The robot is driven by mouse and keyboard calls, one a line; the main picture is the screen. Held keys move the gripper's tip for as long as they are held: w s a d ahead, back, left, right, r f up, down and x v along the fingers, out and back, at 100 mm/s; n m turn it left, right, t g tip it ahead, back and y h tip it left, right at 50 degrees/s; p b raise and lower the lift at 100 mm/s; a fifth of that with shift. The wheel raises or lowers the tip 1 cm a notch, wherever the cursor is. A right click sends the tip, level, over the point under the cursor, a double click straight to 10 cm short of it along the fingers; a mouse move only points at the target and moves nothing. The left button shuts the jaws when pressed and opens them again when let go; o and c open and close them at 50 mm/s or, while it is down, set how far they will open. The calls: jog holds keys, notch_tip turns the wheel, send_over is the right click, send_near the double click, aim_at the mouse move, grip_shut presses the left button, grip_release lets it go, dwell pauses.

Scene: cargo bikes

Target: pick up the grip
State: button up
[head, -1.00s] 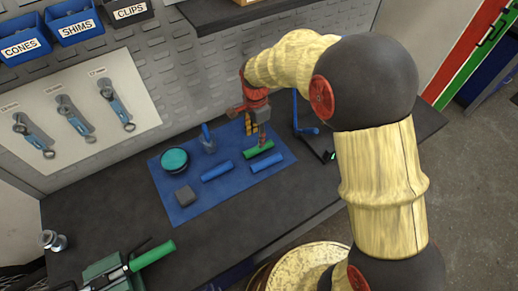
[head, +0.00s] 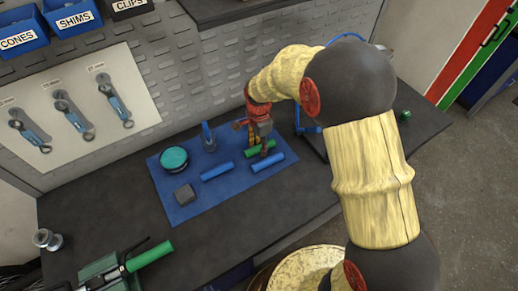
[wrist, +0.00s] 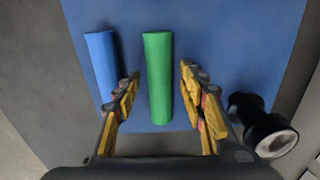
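The green grip (head: 259,149) lies on the blue mat (head: 188,208) on the dark bench. In the wrist view the green grip (wrist: 158,60) runs lengthwise between the fingers. My gripper (wrist: 160,80) is open, with one finger on each side of the grip and a gap showing on both sides. In the head view my gripper (head: 264,148) is over the grip and hides part of it. I cannot tell how high the fingertips are above the mat.
A blue grip (head: 268,162) lies beside the green one, and another blue grip (head: 217,171) lies to the left. A vise-like tool holds another green grip (head: 150,256).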

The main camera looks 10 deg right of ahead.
jog(key=c, duration=1)
grip_shut()
